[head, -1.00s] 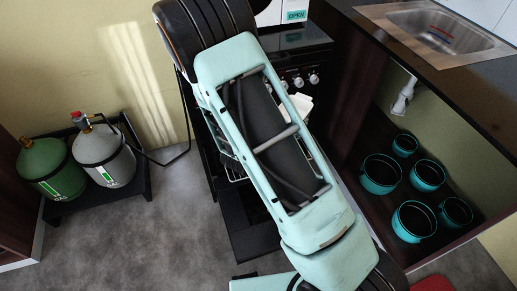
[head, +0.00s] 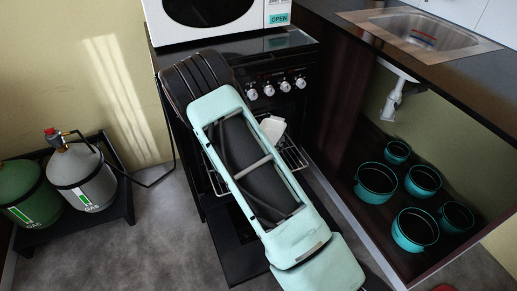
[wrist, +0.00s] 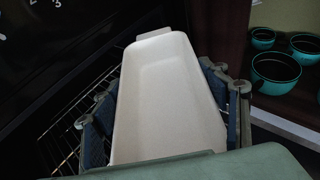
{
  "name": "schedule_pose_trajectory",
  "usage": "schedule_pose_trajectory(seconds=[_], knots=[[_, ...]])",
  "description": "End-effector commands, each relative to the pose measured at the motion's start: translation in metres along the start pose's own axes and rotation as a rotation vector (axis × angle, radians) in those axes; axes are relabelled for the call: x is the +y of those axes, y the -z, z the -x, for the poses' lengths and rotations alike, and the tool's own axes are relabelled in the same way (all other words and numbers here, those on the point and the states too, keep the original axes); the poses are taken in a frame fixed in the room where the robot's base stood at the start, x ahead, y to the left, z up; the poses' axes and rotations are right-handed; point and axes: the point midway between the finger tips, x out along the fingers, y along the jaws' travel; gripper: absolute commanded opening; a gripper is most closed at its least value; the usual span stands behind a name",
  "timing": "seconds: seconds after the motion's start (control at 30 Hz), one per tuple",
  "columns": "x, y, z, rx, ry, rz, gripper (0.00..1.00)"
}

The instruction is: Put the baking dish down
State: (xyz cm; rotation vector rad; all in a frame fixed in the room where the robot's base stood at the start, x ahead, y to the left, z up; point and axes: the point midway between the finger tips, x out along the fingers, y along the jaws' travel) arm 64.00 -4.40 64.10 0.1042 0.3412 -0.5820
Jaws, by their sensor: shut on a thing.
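The white baking dish (wrist: 165,90) fills the middle of the wrist view, long and open at the top. My gripper (wrist: 168,118) is shut on it, with a dark finger pad along each side. In the head view only a pale corner of the baking dish (head: 273,127) shows past my arm, over the wire rack (head: 293,158) of the open oven (head: 290,105). The rack also shows beneath the dish in the wrist view. I cannot tell whether the dish touches the rack. My arm hides the gripper in the head view.
The black oven door (head: 235,250) is down. A white microwave (head: 205,22) stands on the stove. Several teal pots (head: 415,229) sit in the open cabinet under the sink (head: 430,32) at right. Gas bottles (head: 80,176) stand at left, with bare floor between.

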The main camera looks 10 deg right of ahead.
Motion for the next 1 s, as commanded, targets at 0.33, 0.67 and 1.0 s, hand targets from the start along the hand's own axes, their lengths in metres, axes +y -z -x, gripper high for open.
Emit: schedule_pose_trajectory(seconds=[0.33,0.67,1.0], knots=[[0.037,0.037,-0.051,-0.004,0.0,-0.001,0.22],[0.045,0.056,-0.066,-0.002,0.002,0.002,0.22],[0.045,0.073,-0.072,-0.004,0.0,-0.001,0.22]])
